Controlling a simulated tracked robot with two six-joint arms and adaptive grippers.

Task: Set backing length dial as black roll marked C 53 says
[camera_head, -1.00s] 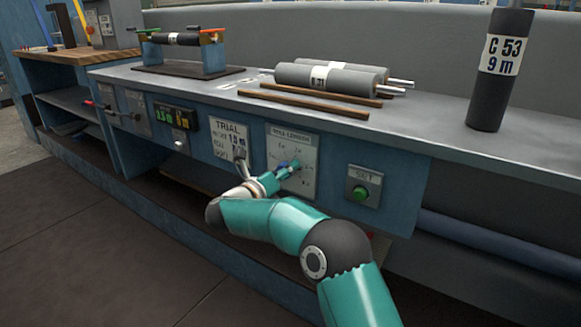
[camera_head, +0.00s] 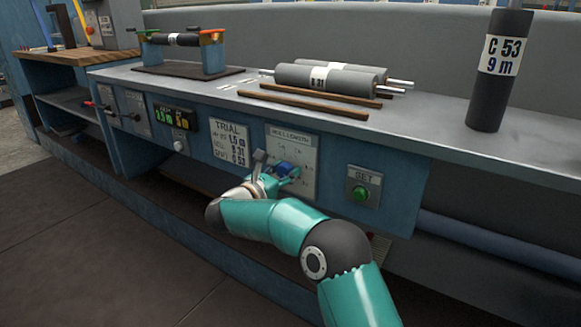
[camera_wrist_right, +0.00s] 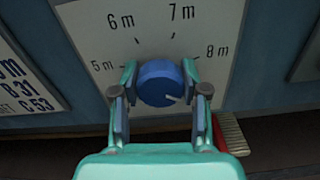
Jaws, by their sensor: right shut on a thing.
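The black roll marked C 53 (camera_head: 489,85) stands upright at the right end of the bench; its white label reads "C 53" and "9 m". The roll length plate (camera_head: 304,150) on the bench front carries a blue dial (camera_head: 285,169). In the right wrist view the dial (camera_wrist_right: 158,82) sits between both fingers, with 5 m, 6 m, 7 m and 8 m printed around it. Its pale mark points to the lower right, past 8 m; any label there is hidden. My right gripper (camera_wrist_right: 160,92) is shut on the dial. My left gripper is out of view.
A green SET button (camera_head: 360,193) is right of the plate. A TRIAL card (camera_head: 231,143) and a lit display (camera_head: 174,118) are to its left. Grey rolls (camera_head: 330,79) and brown rods (camera_head: 300,103) lie on the bench. A red-and-pale brush-like item (camera_wrist_right: 230,135) shows below the plate.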

